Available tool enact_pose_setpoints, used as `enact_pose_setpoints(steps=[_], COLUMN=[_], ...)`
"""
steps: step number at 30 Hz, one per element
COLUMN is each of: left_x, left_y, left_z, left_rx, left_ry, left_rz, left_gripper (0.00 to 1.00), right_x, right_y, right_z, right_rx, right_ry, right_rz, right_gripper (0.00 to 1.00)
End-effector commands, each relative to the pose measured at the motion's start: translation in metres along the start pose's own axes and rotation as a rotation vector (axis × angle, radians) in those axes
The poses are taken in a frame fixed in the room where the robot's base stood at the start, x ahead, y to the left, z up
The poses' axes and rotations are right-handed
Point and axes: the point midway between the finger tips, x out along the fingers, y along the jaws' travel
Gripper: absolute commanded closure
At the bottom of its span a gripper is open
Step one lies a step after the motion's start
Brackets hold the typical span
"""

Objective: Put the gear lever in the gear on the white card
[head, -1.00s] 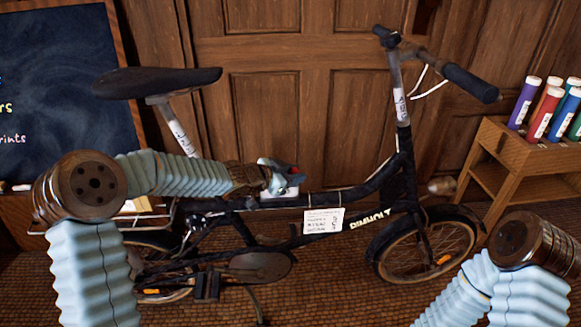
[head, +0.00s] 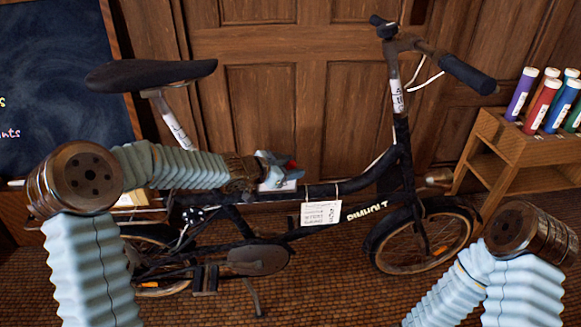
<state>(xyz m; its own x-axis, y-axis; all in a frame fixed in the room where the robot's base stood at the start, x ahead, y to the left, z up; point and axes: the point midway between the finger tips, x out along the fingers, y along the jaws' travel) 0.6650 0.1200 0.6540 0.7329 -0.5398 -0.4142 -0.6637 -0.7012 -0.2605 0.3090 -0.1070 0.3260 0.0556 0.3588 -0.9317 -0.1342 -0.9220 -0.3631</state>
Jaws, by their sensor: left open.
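A black bicycle (head: 340,190) stands side-on before the panelled door. A white card (head: 321,214) hangs from its frame; its writing is too small to read. A dark round knob with white marks (head: 193,215), on a thin pale rod, shows low behind the saddle post; I cannot tell if it is the gear lever. My left gripper (head: 286,170) is open at the upper frame tube, above and left of the card. Something red and a small white piece show at its fingers, and the gripper partly hides what is there. My right gripper is out of view.
A blackboard (head: 60,80) stands at the left. A wooden stand (head: 520,145) with several coloured tubes stands at the right. The saddle (head: 150,75) and handlebar grip (head: 468,74) stick out. Tiled floor is clear between the bicycle and my right arm.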

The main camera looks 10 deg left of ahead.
Motion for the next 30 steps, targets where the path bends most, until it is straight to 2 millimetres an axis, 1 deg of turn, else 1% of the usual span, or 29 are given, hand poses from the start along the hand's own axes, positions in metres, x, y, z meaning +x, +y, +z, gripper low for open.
enact_pose_setpoints(steps=[2, 5, 12, 16, 18, 23, 30], left_x=[-0.008, -0.026, -0.087, -0.113, -0.122, -0.135, -0.136], left_y=[-0.001, -0.002, -0.002, -0.002, -0.001, 0.000, 0.000], left_z=[-0.001, -0.002, -0.003, -0.002, 0.000, 0.000, 0.001], left_rx=[0.000, 0.000, 0.000, 0.000, 0.001, 0.000, -0.001], left_ry=[0.000, -0.001, -0.002, -0.003, -0.002, -0.001, -0.001], left_rz=[-0.002, -0.002, -0.004, -0.003, -0.003, -0.001, 0.000], left_gripper=[0.51, 0.51, 0.51, 0.51, 0.51, 0.51, 0.51], right_x=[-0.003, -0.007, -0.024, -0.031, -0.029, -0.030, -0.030], right_y=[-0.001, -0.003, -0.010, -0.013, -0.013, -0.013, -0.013], right_z=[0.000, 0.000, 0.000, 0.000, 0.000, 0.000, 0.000], right_rx=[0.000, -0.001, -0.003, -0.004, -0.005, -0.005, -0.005], right_ry=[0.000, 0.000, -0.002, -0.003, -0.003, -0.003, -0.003], right_rz=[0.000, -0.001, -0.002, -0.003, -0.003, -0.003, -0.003], right_gripper=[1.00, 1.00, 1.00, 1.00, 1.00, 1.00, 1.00])
